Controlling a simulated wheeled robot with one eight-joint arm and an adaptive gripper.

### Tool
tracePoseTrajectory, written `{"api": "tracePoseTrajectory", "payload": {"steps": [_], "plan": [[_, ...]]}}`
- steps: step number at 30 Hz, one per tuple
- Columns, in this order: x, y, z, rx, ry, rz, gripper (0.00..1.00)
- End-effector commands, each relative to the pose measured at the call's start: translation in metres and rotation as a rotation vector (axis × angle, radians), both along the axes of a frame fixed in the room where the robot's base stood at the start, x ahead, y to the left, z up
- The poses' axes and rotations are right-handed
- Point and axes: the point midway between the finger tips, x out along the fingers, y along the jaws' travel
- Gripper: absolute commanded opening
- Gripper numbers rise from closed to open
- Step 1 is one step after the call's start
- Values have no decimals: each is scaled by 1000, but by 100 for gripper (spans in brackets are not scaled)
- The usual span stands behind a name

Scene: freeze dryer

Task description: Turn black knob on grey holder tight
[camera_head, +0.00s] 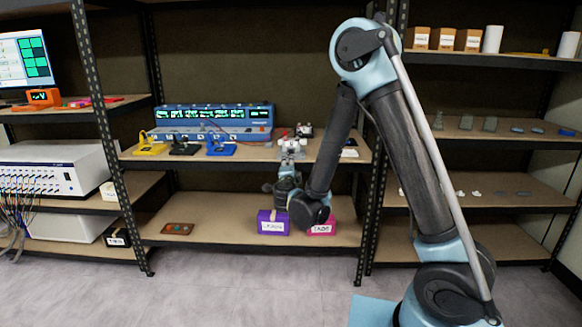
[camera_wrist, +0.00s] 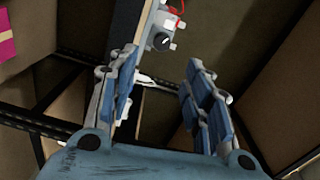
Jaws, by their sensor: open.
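The black knob (camera_wrist: 162,41) is on the grey holder (camera_wrist: 175,25), at the top middle of the wrist view. A pale grey device that looks like this holder (camera_head: 293,146) is at the front edge of the middle shelf in the head view; the knob is too small to make out there. My gripper (camera_wrist: 162,66) is open, with blue-padded fingers spread wide and nothing between them. The knob appears beyond the gap between the fingertips, apart from them. In the head view my gripper (camera_head: 286,183) is below the shelf edge, partly hidden by my arm.
The middle shelf (camera_head: 140,160) also holds a blue instrument (camera_head: 215,118) and yellow, black and blue stands left of the holder. A purple box (camera_head: 272,222) and a pink box (camera_head: 321,229) stand on the lower shelf near my wrist. A red wire (camera_wrist: 177,9) runs by the holder.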

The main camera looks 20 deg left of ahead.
Motion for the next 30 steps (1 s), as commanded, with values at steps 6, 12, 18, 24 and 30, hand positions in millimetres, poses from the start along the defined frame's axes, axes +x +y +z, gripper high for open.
{"api": "tracePoseTrajectory", "payload": {"steps": [6,12,18,24,30], "plan": [[-1,0,0,0,0,0,45],[-1,0,0,-37,-9,0,45],[-5,-1,0,-298,-71,0,45],[-9,-2,0,-664,-159,2,45],[-14,-2,1,-1031,-247,5,45]]}}
